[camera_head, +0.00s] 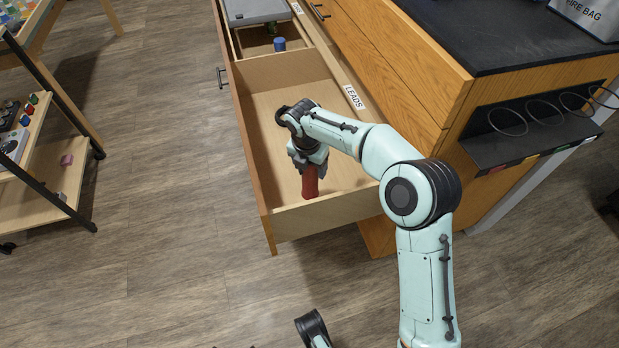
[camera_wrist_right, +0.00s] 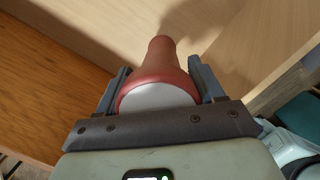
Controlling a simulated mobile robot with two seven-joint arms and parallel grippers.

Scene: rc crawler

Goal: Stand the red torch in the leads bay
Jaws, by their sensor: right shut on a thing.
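The red torch (camera_head: 310,182) hangs below my right gripper (camera_head: 308,163), roughly upright, inside the near compartment of the open drawer. This compartment is the leads bay (camera_head: 268,125), next to the "LEADS" label (camera_head: 354,97) on the drawer's side wall. In the right wrist view the torch (camera_wrist_right: 160,66) lies between the two fingers of the gripper (camera_wrist_right: 158,72), its pale round end close to the palm and its narrower red body pointing away. The gripper is shut on it. I cannot tell whether the torch's lower end touches the bay floor. My left gripper is out of view.
The drawer's front wall (camera_head: 325,213) stands close to the torch. A divider separates the bay from a farther compartment with a blue-topped object (camera_head: 279,44) and a grey case (camera_head: 255,10). The bay floor behind the torch is clear. A wooden cart (camera_head: 40,165) stands at left.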

